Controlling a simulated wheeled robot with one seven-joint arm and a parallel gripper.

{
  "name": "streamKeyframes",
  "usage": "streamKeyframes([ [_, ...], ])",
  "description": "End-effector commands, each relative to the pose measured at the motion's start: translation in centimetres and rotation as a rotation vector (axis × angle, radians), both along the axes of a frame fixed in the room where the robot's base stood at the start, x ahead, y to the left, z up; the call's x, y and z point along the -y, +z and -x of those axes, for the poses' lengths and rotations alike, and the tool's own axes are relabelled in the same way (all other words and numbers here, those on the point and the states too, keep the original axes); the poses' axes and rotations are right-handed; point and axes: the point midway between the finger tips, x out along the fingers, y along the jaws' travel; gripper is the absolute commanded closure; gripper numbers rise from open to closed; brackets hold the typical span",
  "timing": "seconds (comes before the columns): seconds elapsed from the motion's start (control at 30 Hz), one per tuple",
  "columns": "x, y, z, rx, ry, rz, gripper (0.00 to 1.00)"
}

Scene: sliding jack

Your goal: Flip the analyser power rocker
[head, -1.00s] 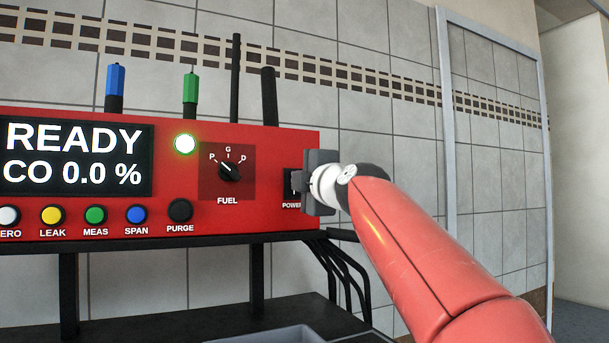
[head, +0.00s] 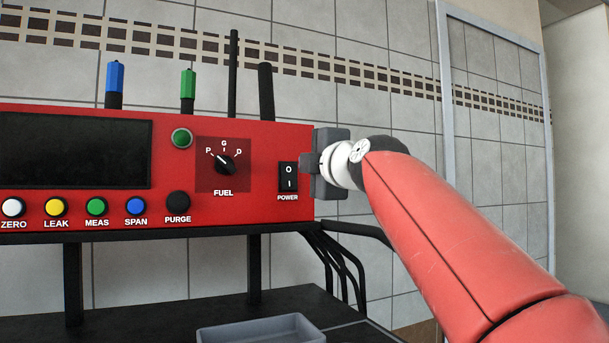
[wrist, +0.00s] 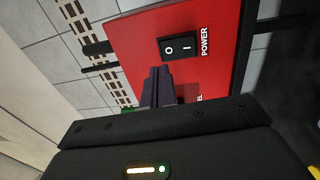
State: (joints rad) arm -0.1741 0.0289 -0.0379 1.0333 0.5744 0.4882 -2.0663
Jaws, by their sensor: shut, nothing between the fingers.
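The analyser (head: 258,140) is a red box with a dark, blank screen (head: 75,150) and an unlit round green lamp (head: 181,138). Its black power rocker (head: 288,177), marked O and I, is at the right end of the front panel above the word POWER. The rocker also shows in the wrist view (wrist: 178,48), fully uncovered. My gripper (head: 307,163) is just right of the rocker in the head view, apart from it. In the wrist view its fingers (wrist: 158,75) are shut and empty, in front of the red panel beside the rocker.
The fuel knob (head: 225,164) is left of the rocker, and several coloured buttons (head: 96,207) line the lower panel. The analyser stands on a black shelf (head: 150,236). Black cables (head: 335,262) hang at the right. A grey tray (head: 262,331) sits below. A tiled wall is behind.

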Motion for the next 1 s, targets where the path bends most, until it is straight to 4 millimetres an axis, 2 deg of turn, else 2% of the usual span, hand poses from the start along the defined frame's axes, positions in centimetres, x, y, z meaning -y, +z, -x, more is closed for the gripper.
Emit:
streamKeyframes([
  [0.03,0.5,-0.1,1.3,0.004,0.000,-0.001,1.00],
  [0.2,1.9,0.3,4.5,0.001,0.000,0.000,1.00],
  [0.4,2.8,0.7,6.8,0.000,0.001,0.000,1.00],
  [1.0,3.0,0.9,7.3,-0.002,0.001,0.001,1.00],
])
